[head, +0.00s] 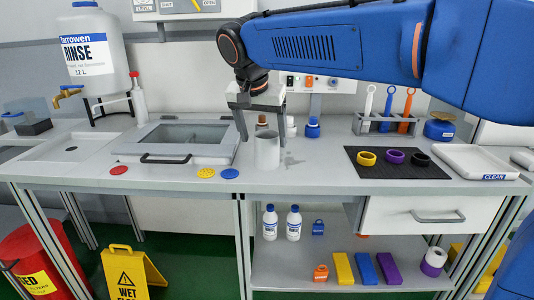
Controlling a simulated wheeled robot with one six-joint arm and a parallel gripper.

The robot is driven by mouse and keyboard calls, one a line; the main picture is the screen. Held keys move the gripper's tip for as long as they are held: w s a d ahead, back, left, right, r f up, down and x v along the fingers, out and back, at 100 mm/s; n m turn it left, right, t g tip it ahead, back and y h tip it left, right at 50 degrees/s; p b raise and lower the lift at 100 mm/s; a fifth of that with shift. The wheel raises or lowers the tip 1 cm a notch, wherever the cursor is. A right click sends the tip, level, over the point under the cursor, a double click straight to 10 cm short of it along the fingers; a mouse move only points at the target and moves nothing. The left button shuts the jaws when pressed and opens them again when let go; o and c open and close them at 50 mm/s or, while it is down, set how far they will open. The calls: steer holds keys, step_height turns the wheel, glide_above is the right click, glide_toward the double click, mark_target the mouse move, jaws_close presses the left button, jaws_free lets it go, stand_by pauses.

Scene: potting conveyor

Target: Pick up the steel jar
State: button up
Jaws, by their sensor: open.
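I cannot tell whether either finger touches the jar.
Left of the jar is a lidded basin (183,137), with yellow, red and blue discs in front. Small bottles stand close behind. To the right are a black mat (398,171) with rings, a tool rack (383,127) and a white tray (474,161).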

mark_target(267, 150)
steer(key=shift+x, duration=3.5)
steer(key=shift+d, duration=0.15)
steer(key=c, duration=1.3)
steer(key=shift+r, duration=0.25)
